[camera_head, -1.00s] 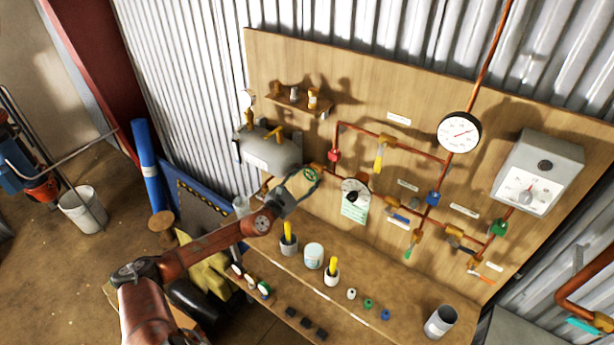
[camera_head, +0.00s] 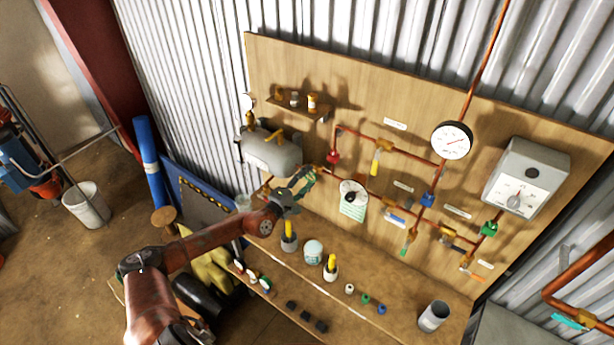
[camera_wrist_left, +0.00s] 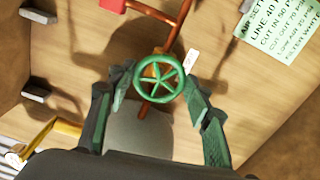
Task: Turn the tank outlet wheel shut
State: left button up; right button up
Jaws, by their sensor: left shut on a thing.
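The tank outlet wheel (camera_wrist_left: 160,78) is a small green spoked handwheel. In the left wrist view it sits between the two fingers of my left gripper (camera_wrist_left: 158,84), which touch its rim on both sides. In the head view the wheel (camera_head: 309,175) is partly covered by my left gripper (camera_head: 303,182), right of the grey tank (camera_head: 268,155). The wheel's copper stem and pipe run behind it on the wooden board. My right gripper is not in view.
A dial with a green note (camera_head: 352,207) hangs just right of the wheel. Copper pipes with coloured valves and a round gauge (camera_head: 452,140) cover the board. The bench below (camera_head: 395,290) holds cups and small parts close under my left arm.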

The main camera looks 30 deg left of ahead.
pick_arm(q)
jog(key=shift+m+p, duration=0.8)
jog(key=shift+m, duration=1)
jog(key=shift+f, duration=0.1)
jog(key=o, duration=1.2)
jog(key=shift+c, duration=0.2)
jog(key=s+a, duration=0.1)
jog(key=s, duration=1.1)
